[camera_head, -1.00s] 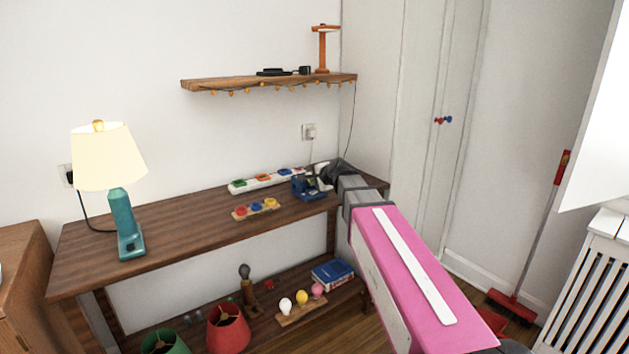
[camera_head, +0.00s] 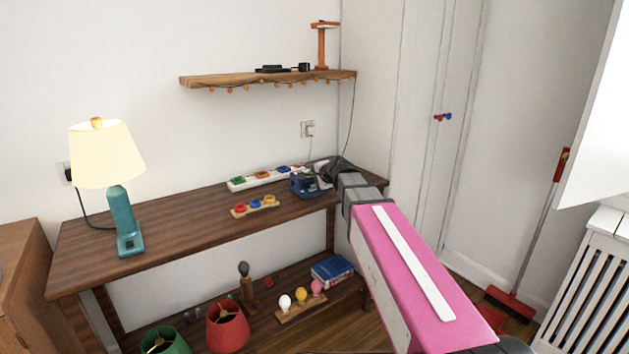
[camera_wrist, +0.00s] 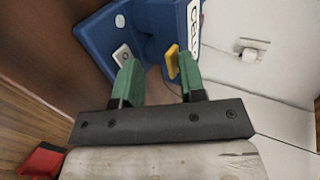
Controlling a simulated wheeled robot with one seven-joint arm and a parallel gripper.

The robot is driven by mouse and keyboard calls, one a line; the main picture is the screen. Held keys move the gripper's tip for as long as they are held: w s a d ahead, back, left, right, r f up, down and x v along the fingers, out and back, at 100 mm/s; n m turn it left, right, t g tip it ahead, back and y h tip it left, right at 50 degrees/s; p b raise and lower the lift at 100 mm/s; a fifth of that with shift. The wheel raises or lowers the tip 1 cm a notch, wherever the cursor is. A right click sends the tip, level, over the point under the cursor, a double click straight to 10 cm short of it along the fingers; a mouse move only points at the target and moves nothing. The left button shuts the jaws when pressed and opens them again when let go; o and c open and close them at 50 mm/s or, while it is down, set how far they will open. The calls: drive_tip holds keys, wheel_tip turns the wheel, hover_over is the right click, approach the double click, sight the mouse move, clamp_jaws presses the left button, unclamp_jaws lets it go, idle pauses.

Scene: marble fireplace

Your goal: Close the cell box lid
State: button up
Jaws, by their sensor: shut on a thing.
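The blue cell box (camera_head: 306,187) stands on the tabletop near its right end, partly hidden by my gripper in the head view. In the wrist view the blue box (camera_wrist: 150,28) is close up, with a white "CELL" label at upper right and a yellow piece beside my right green finger. My gripper (camera_wrist: 155,78) has its two green fingers apart, with a blue part of the box between and just beyond them. It is shut on the box; I cannot tell whether the gripped part is the lid or the body. The lid's angle is unclear.
A white power strip (camera_head: 265,177) with coloured squares lies behind the box. A board with coloured buttons (camera_head: 255,206) lies to its left. A teal lamp (camera_head: 123,225) stands at the left end. A wooden shelf (camera_head: 265,80) hangs above.

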drive_tip(key=v, duration=1)
drive_tip(key=shift+s+d+r, duration=0.15)
drive_tip(key=shift+s+r, duration=0.05)
drive_tip(key=shift+s, duration=0.05)
drive_tip(key=s+d+f+n+g+h, duration=0.2)
drive_tip(key=s+f, duration=0.4)
drive_tip(key=f, duration=0.5)
drive_tip(key=s+d+f+n+g+h, duration=0.2)
drive_tip(key=s+d+f+n+g, duration=0.2)
drive_tip(key=f, duration=0.7)
drive_tip(key=s+d+f+n+g+h, duration=0.2)
drive_tip(key=s+d+f+n+g, duration=0.2)
drive_tip(key=s+f, duration=0.5)
wheel_tip(320, 180, down, 2)
drive_tip(key=d+n, duration=0.1)
drive_tip(key=d, duration=0.1)
drive_tip(key=shift+s+d+h, duration=0.3)
drive_tip(key=shift+h, duration=0.1)
drive_tip(key=shift+f, duration=0.1)
